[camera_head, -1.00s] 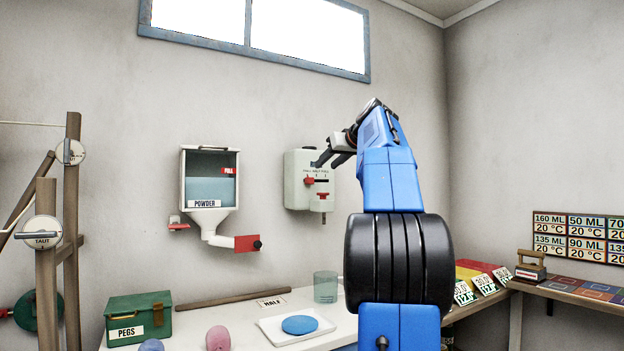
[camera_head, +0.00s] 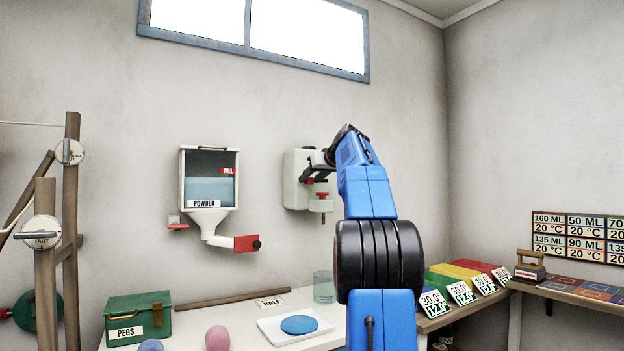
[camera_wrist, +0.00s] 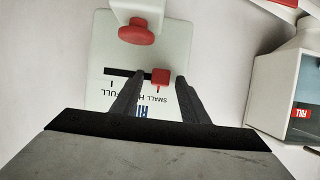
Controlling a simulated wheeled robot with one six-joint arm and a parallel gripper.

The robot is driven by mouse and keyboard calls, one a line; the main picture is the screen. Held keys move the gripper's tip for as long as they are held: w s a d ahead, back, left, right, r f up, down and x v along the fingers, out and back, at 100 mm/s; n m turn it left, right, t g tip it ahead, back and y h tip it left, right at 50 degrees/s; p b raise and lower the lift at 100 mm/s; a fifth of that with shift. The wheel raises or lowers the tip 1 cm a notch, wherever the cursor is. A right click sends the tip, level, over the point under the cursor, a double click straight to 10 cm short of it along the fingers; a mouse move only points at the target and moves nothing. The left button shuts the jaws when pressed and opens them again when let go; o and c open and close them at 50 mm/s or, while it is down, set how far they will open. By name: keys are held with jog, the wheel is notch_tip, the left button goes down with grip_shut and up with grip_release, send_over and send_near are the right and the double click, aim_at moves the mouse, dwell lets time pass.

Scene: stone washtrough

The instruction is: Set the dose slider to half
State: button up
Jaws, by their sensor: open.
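The pale dispenser (camera_head: 296,192) hangs on the wall, partly hidden by my gripper in the head view. In the wrist view its face (camera_wrist: 105,62) appears upside down, with a dark slot and the words SMALL, a partly covered middle label, and FULL. The red slider knob (camera_wrist: 161,76) sits at the SMALL end of the slot, on the right in this view. My gripper (camera_wrist: 160,75) is open, with one finger on each side of the knob; I cannot tell whether either touches it. In the head view my gripper (camera_head: 317,164) is at the dispenser's front.
A red button (camera_wrist: 136,32) sticks out of the dispenser beside the slot. The powder hopper (camera_head: 209,180) hangs to the left. Below, the table holds a HALF card (camera_head: 270,302), a glass beaker (camera_head: 324,287) and a white tray (camera_head: 277,335) with a blue disc.

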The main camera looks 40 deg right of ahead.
grip_shut()
jog(key=shift+s+d, duration=0.25)
jog(key=shift+d, duration=0.75)
jog(key=shift+s+d, duration=0.25)
jog(key=shift+d, duration=0.7)
grip_release()
jog(key=v, duration=1.7)
jog(key=shift+s, duration=0.2)
jog(key=shift+a, duration=0.15)
